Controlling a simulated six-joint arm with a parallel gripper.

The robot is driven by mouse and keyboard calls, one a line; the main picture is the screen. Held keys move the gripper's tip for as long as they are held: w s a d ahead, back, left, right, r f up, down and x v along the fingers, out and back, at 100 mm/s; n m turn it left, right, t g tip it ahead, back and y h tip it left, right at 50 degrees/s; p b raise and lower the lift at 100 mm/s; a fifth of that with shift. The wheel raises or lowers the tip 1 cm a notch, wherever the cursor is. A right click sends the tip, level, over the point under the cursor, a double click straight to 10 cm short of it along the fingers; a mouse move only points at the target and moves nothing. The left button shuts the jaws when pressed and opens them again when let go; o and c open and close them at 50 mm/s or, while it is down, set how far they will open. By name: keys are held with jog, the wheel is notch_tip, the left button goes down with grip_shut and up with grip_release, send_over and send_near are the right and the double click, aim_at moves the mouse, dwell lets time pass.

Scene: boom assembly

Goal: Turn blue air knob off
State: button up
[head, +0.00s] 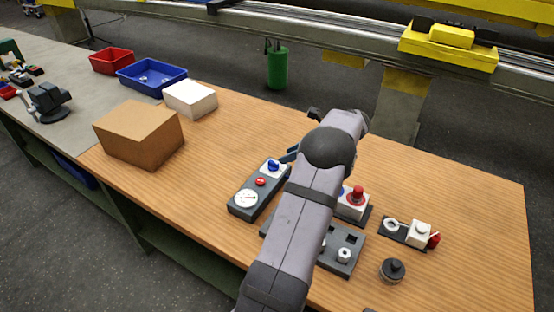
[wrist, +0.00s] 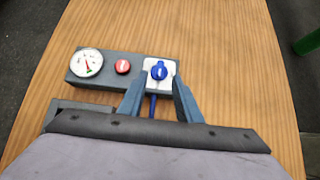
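The blue air knob (wrist: 159,71) sits on a white square plate at one end of a dark grey panel (wrist: 107,80). It also shows in the head view (head: 273,165), to the left of my gripper. In the wrist view my gripper (wrist: 158,84) is open, with one finger on each side of the knob's near side. The fingertips overlap the plate's lower edge in the picture; I cannot tell whether they touch it. A thin blue bar (wrist: 153,105) shows between the fingers, below the knob. In the head view my arm hides most of the gripper.
The panel also carries a red button (wrist: 123,66) and a white round gauge (wrist: 87,63). A red mushroom button on a white box (head: 353,201) and a grey plate (head: 345,255) lie beside my arm.

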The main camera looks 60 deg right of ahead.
aim_at(273, 161)
jog(key=shift+p+x, duration=1)
jog(key=shift+x, duration=2.7)
grip_shut()
